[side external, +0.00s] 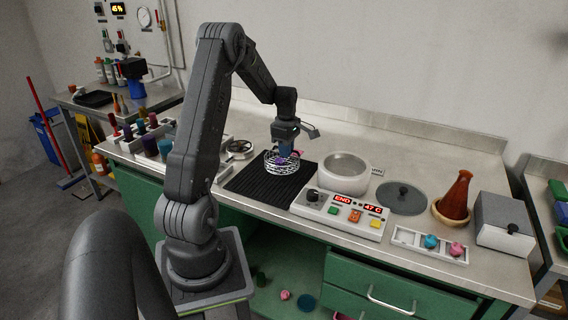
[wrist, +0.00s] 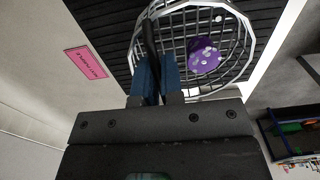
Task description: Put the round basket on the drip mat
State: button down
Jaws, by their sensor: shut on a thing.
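The round basket (side external: 282,165) is a pale wire mesh basket over the black ribbed drip mat (side external: 245,184); I cannot tell whether its base touches the mat. A purple item with white spots (wrist: 204,56) lies inside it. My gripper (side external: 285,150) points down at the basket from above. The mat (wrist: 98,18) shows dark behind the basket there. The fingers hide part of the rim.
A grey lid (side external: 402,198) lies further right. A pink label (wrist: 86,62) lies beside the mat.

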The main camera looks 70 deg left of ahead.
jog(key=shift+f, duration=2.05)
jog(key=shift+f, duration=0.1)
jog(key=c, duration=1.3)
grip_release()
jog(key=shift+o, duration=0.2)
